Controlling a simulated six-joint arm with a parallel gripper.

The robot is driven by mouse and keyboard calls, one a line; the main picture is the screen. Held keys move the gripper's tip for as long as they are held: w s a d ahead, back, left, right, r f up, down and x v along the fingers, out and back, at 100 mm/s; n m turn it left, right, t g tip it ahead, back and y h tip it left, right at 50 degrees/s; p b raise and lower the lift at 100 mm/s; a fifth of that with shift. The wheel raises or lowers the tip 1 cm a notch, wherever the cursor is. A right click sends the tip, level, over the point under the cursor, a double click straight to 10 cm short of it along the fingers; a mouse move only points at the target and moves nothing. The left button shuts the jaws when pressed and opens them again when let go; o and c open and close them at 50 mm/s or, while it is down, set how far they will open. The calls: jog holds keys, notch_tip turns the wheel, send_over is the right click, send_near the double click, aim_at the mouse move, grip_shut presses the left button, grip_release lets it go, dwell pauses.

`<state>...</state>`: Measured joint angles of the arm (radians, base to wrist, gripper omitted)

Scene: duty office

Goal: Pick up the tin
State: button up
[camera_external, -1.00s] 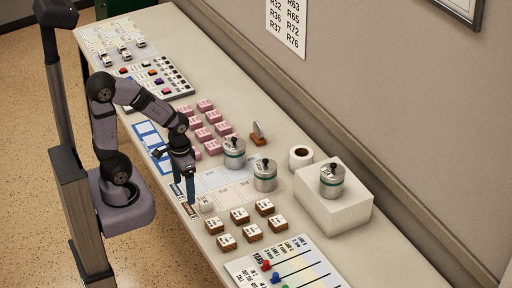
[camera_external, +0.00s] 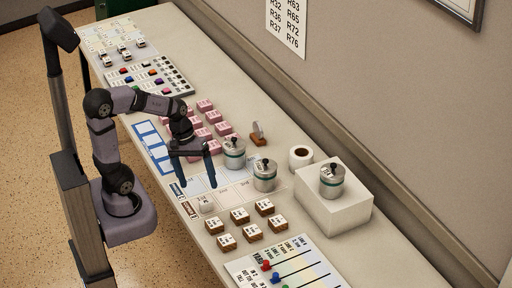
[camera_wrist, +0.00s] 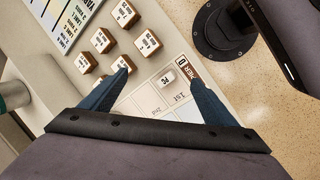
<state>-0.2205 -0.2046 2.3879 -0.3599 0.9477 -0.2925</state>
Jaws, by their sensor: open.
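Three metal tins with a teal band and a dark lid knob are in the external view. One tin (camera_external: 234,154) stands beside the pink blocks, a second tin (camera_external: 264,177) stands on the printed card to its right, and a third tin (camera_external: 332,183) stands on a white box (camera_external: 348,214). My gripper (camera_external: 198,182) is open and empty, left of the first two tins and above the card. In the wrist view my gripper (camera_wrist: 160,74) has its fingers spread over the card, with a tin (camera_wrist: 14,94) partly cut off at the left edge; I cannot tell which.
A small white block (camera_external: 206,205) lies on the card near the counter's front edge. Several brown-and-white blocks (camera_external: 238,216) stand to the right. Several pink blocks (camera_external: 212,117) stand behind my gripper.

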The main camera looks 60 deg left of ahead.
jog(key=w+a+f+n+t+h+b, duration=0.1)
jog(key=w+a+n+t+b, duration=0.25)
jog(key=w+n, duration=0.3)
jog(key=w+a+n+t+h+b, duration=0.1)
jog(key=w+a+n+t+b, duration=0.3)
jog(key=n, duration=0.4)
jog(key=w+a+r+n+t+y+b, duration=0.1)
jog(key=w+a+n+t+b, duration=0.15)
jog(key=a+n, duration=0.4)
jog(key=w+a+r+n+t+y+b, duration=0.1)
jog(key=w+a+r+n+t+b, duration=0.15)
jog(key=a+n, duration=0.35)
jog(key=m, duration=0.2)
send_near(234, 150)
jog(key=shift+g, duration=0.35)
jog(key=w+a+f, duration=0.3)
jog(key=w, duration=0.1)
jog(key=shift+f, duration=0.45)
jog(key=shift+r+p+x, duration=0.15)
jog(key=shift+x, duration=1.7)
jog(key=shift+r+p+x, duration=0.1)
jog(key=shift+p+x, duration=0.05)
jog(key=shift+x, duration=1.7)
jog(key=shift+w+d, duration=0.1)
